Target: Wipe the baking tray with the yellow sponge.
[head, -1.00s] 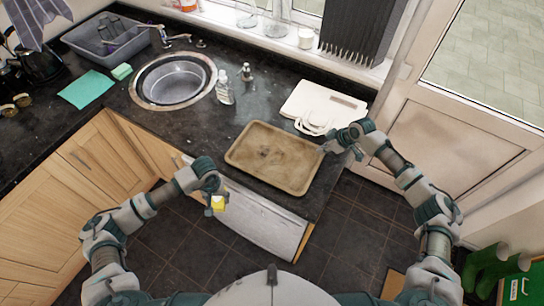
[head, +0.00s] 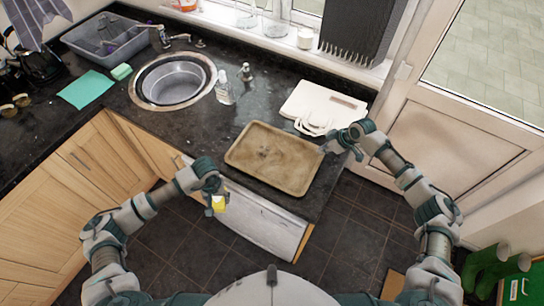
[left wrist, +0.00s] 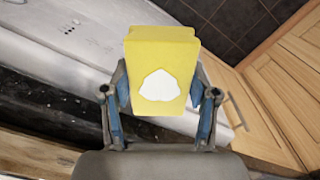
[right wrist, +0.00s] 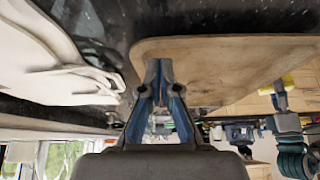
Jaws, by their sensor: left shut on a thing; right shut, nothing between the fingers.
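The baking tray (head: 270,160) is brown and stained and lies flat on the dark counter near its front edge. The yellow sponge (left wrist: 160,65), with a white patch on its face, is between the fingers of my left gripper (left wrist: 160,95). In the head view the sponge (head: 218,203) is in front of the counter's front edge, left of and nearer than the tray, not touching it. My right gripper (head: 337,145) is shut and empty at the tray's right edge. The right wrist view shows its closed fingertips (right wrist: 158,70) beside the tray (right wrist: 220,55); I cannot tell whether they touch it.
A teal cloth (head: 85,89), a green sponge (head: 121,71) and a grey basin (head: 107,48) are further left.

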